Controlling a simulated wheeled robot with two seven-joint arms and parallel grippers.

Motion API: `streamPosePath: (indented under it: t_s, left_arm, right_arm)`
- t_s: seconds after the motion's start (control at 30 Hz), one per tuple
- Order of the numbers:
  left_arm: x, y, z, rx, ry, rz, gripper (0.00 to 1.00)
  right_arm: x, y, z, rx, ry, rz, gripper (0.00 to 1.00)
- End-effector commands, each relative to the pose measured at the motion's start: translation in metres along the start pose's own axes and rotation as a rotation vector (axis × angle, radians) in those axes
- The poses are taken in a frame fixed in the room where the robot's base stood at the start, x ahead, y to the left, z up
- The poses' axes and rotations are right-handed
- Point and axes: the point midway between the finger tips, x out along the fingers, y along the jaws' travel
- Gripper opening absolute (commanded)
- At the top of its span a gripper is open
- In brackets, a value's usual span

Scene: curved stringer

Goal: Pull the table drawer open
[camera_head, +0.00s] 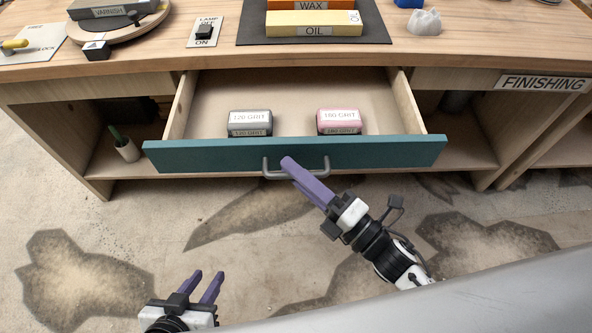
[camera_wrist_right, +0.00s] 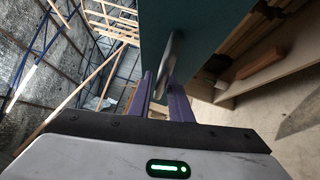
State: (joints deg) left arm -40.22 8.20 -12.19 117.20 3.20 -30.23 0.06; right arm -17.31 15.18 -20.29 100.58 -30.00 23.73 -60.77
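The table drawer (camera_head: 296,156) has a teal front and stands well out from the table, open, with its inside showing. Its grey bar handle (camera_head: 273,174) is at the middle of the front. My right gripper (camera_head: 288,164) reaches the handle from below right, its purple fingers close together. In the right wrist view the handle (camera_wrist_right: 170,62) runs between the two fingers, which look shut on it. My left gripper (camera_head: 205,276) is low in the head view, away from the drawer, with its fingers apart and empty.
A grey block (camera_head: 250,123) and a pink block (camera_head: 339,121) lie in the drawer. The tabletop holds a wax and oil stack (camera_head: 314,20), a lamp switch (camera_head: 204,32) and a varnish block (camera_head: 112,9). Floor in front is clear.

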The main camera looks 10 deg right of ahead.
Motion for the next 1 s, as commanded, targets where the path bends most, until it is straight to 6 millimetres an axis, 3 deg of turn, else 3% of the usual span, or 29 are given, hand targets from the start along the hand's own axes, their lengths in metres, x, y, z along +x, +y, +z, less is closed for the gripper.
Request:
streamPosePath:
  t_s: [0.33, 0.7, 1.0]
  left_arm:
    - [0.000, 0.001, 0.000, -0.001, -0.001, 0.001, 0.31]
    - [0.000, 0.001, 0.000, -0.002, 0.000, 0.001, 0.31]
    - [0.000, 0.001, 0.000, -0.003, 0.000, 0.001, 0.31]
  right_arm:
    - [-0.009, -0.001, -0.001, 0.002, 0.000, -0.003, 0.18]
    - [-0.078, -0.002, -0.001, 0.001, 0.000, -0.005, 0.18]
    - [-0.103, 0.000, 0.000, 0.000, 0.000, 0.000, 0.18]
